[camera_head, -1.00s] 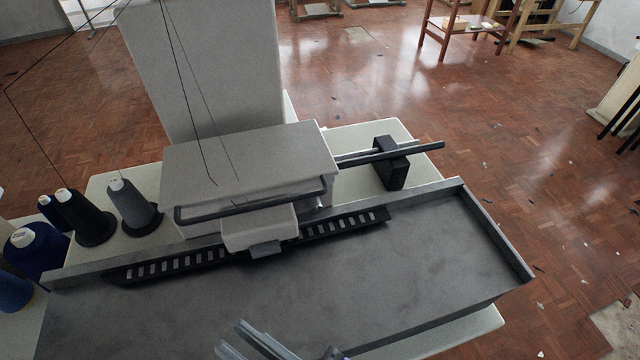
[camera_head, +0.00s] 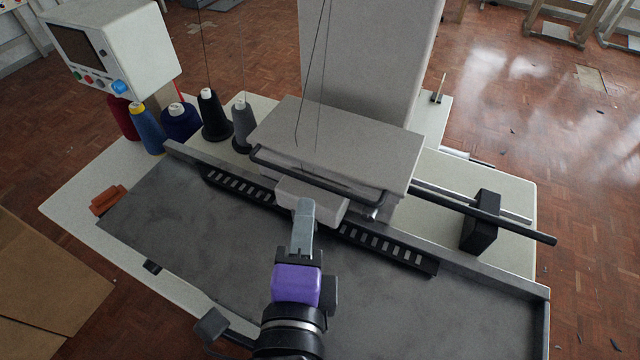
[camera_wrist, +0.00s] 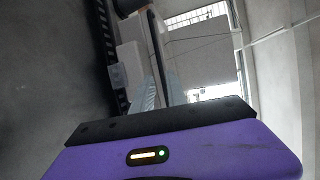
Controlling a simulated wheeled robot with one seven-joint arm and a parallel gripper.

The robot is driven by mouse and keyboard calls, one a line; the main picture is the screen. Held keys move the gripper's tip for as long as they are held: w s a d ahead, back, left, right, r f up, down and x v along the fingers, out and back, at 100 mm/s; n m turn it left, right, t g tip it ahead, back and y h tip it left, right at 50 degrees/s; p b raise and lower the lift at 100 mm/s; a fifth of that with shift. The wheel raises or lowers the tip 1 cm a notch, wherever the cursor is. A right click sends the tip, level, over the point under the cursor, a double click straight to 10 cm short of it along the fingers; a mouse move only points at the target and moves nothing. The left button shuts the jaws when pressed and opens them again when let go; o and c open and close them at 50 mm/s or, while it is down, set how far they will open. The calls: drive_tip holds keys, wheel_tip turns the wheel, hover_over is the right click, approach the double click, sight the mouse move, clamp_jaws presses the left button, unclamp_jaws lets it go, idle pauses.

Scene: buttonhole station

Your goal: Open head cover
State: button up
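The head cover (camera_head: 340,140) is a pale grey box lid on the machine's head, lying level and looking closed. A dark handle bar (camera_head: 315,178) runs along its front edge. My gripper (camera_head: 304,207) is in front of the cover, its fingers overlapping the pale block (camera_head: 325,203) below the bar in the head view. In the wrist view two pale, see-through-looking fingers (camera_wrist: 158,92) stand apart with a narrow gap. The dark bar (camera_wrist: 158,50) runs toward that gap; I cannot tell whether they touch. The far finger is largely hidden in the head view.
A black slotted rail (camera_head: 390,249) lies along the grey tray (camera_head: 180,240). Thread cones (camera_head: 215,115) and a control box (camera_head: 110,45) stand at the left. A dark rod with a black block (camera_head: 480,222) sticks out at the right. A tall grey column (camera_head: 370,60) rises behind the cover.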

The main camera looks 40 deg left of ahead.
sight(308, 182)
drive_tip(key=p+x, duration=0.1)
drive_tip(key=x, duration=0.6)
drive_tip(key=shift+a, duration=0.25)
clamp_jaws()
idle(1.1)
